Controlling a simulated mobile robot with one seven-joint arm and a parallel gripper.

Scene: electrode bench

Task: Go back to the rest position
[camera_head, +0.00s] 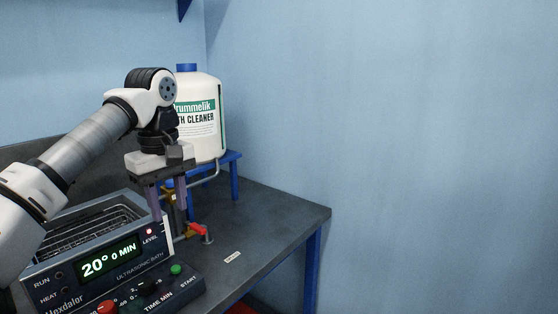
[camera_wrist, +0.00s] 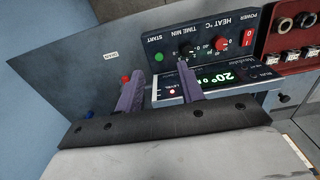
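My gripper (camera_head: 169,208) hangs pointing down over the right end of the ultrasonic bath (camera_head: 128,268), near its LEVEL lamp. Its two purple fingers stand apart with nothing seen between them. In the wrist view my gripper (camera_wrist: 160,68) also shows spread fingers, over the edge of the bath's panel. The bath display (camera_head: 108,258) reads 20° and 0 MIN, and the LEVEL lamp (camera_head: 149,231) glows red. A wire basket (camera_head: 85,232) shows in the bath, partly hidden by my arm.
A white cleaner jug (camera_head: 205,140) with a blue cap stands on a blue stand (camera_head: 234,160) behind my gripper. A red-handled valve (camera_head: 197,230) is beside the bath. A small label (camera_head: 232,257) lies on the dark bench (camera_head: 275,215). The bench's right part is otherwise clear.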

